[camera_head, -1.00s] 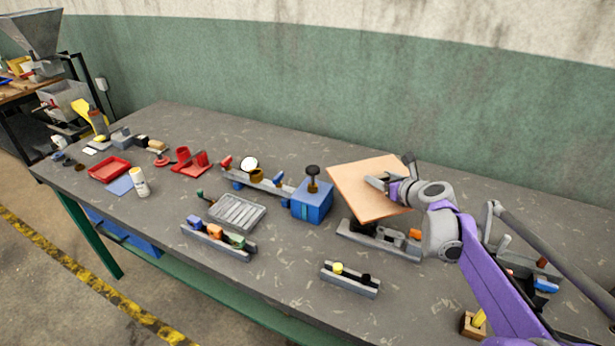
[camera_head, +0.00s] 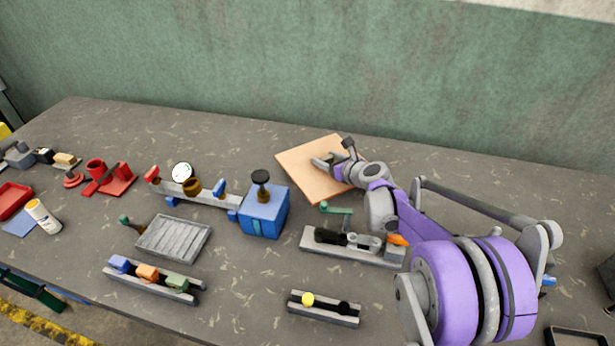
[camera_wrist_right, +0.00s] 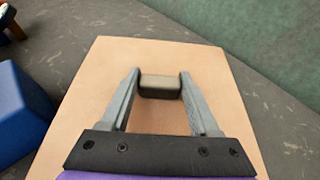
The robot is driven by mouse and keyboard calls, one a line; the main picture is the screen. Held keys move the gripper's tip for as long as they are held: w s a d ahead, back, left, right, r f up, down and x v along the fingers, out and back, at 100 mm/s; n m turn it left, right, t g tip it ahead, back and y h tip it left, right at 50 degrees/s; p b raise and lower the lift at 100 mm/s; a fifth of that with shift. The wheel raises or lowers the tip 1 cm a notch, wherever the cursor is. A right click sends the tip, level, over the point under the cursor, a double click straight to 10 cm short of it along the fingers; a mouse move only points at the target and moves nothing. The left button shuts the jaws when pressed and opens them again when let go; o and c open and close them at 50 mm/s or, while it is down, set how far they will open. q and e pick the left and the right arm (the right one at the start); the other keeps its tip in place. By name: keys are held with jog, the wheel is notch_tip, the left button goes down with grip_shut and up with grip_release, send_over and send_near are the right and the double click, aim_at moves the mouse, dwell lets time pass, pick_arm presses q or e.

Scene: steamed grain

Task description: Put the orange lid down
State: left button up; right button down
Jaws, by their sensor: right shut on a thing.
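The orange lid (camera_head: 300,170) is a flat, light orange square board near the back of the table, close to the green wall. It looks roughly level and very low over the tabletop; I cannot tell whether it touches. My right gripper (camera_head: 323,163) is over the lid. In the right wrist view my right gripper (camera_wrist_right: 160,92) is shut on the lid's small grey-beige block handle (camera_wrist_right: 160,84), with the orange lid (camera_wrist_right: 85,110) spread out below. My left gripper is in neither view.
A blue box with a black knob (camera_head: 265,212) stands left of the lid. A grey rail with a green crank (camera_head: 325,243) lies in front of it. A grey ribbed tray (camera_head: 173,240) and a block rack (camera_head: 155,280) are further left. The back right tabletop is clear.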

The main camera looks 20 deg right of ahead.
jog(key=shift+f, duration=2.75)
jog(key=shift+f+b, duration=0.2)
jog(key=shift+b, duration=0.15)
jog(key=shift+c, duration=0.6)
grip_release()
jog(key=shift+r, duration=0.1)
